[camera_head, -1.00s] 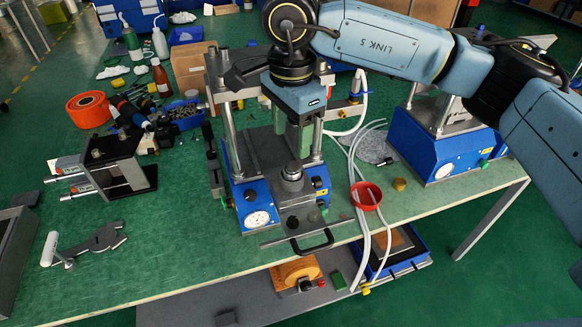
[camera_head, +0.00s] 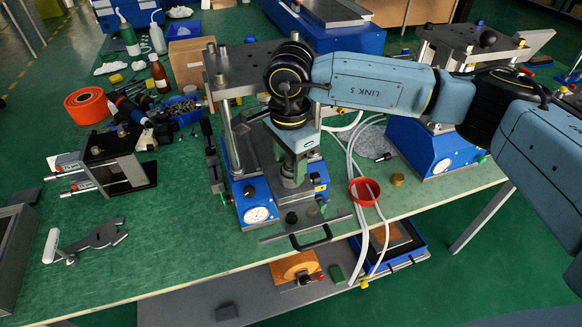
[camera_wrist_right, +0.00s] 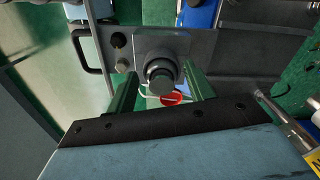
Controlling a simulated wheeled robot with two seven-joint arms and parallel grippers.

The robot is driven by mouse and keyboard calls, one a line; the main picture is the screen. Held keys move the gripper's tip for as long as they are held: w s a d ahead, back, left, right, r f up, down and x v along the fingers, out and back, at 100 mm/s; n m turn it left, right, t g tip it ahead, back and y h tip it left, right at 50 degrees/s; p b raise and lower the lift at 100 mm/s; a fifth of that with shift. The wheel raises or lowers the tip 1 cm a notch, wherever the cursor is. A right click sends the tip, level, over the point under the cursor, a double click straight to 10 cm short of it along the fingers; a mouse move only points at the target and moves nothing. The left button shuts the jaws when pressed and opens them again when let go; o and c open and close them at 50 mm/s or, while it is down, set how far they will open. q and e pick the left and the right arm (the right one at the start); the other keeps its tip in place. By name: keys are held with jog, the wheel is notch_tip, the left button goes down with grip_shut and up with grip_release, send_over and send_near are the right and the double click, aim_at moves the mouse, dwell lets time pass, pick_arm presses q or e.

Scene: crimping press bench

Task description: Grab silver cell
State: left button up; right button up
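The silver cell (camera_wrist_right: 160,76) is a short, stepped metal cylinder. It stands upright on a grey block (camera_wrist_right: 160,42) at the front of the press, in front of its blue base. My right gripper (camera_head: 293,177) reaches down over it from above and mostly hides it in the head view. In the right wrist view, my green fingers (camera_wrist_right: 160,84) are apart, one on each side of the cell, with visible gaps. The right gripper is open and holds nothing. My left gripper is in neither view.
The press's blue base (camera_head: 256,200) has a gauge and a black handle (camera_head: 312,240) in front. A red ring-shaped cup (camera_head: 364,191) and white hoses lie to the right. A brass piece (camera_head: 398,179) is farther right. The front left bench has clear room around a grey wrench-like tool (camera_head: 95,238).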

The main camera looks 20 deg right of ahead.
jog(key=c, duration=0.9)
